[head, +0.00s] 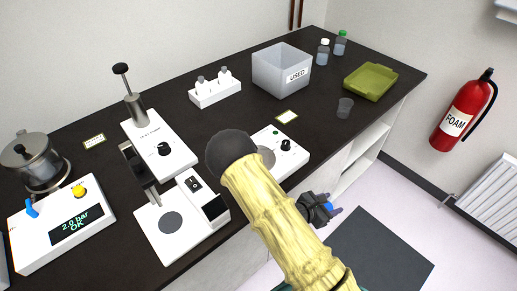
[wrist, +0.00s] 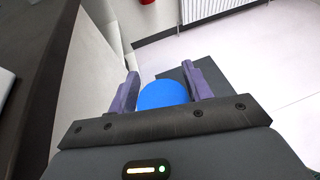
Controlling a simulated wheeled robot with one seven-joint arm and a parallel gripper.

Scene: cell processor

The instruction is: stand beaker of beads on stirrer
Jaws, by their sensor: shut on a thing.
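My gripper (head: 318,208) is in front of the bench's front edge, over the floor side. In the wrist view my gripper (wrist: 165,88) has its purple fingers on both sides of a blue rounded thing (wrist: 163,94) and is shut on it. A bit of this blue thing (head: 328,208) also shows in the head view. I cannot tell whether it is the beaker of beads. The white stirrer (head: 293,157), with a round grey plate and a black knob, stands near the bench's front edge, partly hidden by my arm. A small grey see-through beaker (head: 345,107) stands on the bench.
On the dark bench (head: 235,118) are a grey bin marked USED (head: 283,72), a green tray (head: 370,82), two bottles, a white vial rack (head: 215,94) and a white press-like device (head: 160,140). A steel pot and pressure box stand at left. A fire extinguisher (head: 463,115) hangs right.

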